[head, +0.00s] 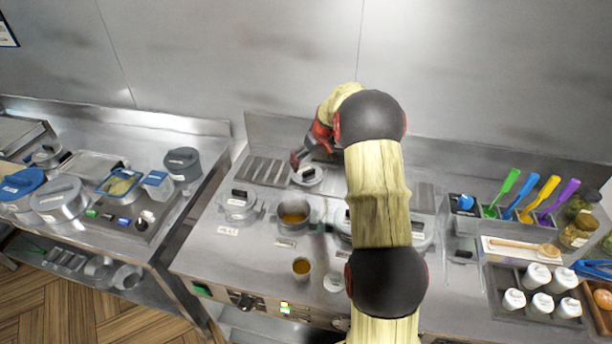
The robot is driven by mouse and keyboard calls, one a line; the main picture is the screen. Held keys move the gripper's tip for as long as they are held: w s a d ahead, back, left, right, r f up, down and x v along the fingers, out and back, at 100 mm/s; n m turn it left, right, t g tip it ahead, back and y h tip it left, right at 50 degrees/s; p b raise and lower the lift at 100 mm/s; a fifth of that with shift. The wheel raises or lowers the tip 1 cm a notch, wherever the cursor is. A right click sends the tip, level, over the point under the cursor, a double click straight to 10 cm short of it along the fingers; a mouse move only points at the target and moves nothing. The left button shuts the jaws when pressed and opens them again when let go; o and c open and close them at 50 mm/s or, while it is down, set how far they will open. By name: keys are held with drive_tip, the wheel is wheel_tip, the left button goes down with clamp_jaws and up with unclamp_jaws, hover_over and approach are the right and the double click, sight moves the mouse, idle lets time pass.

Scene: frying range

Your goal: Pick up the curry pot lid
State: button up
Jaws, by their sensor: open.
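A small round lid (308,176) with a dark handle lies on the counter behind an open pot (293,218) of orange-brown liquid. It looks like the curry pot lid, but I cannot read a label that confirms it. My gripper (302,160), dark and red, is open just above and behind this lid, pointing down at its left side. I cannot tell if the fingers touch it. My own arm hides part of the range to the right.
A lidded pot (238,206) stands left of the open pot. A small cup (301,268) of orange liquid is in front. A dark slotted grate (265,170) lies left of the lid. Coloured utensils (525,195) and white bottles (539,275) fill the right side.

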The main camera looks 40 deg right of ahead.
sight(308, 171)
drive_tip(key=x, duration=0.4)
drive_tip(key=b+x, duration=0.1)
drive_tip(key=x, duration=0.1)
drive_tip(key=shift+s+d+f, duration=0.15)
drive_tip(key=shift+s+f, duration=0.05)
drive_tip(key=shift+f, duration=0.2)
drive_tip(key=shift+c, duration=0.8)
drive_tip(key=shift+s, duration=0.15)
drive_tip(key=c, duration=1.1)
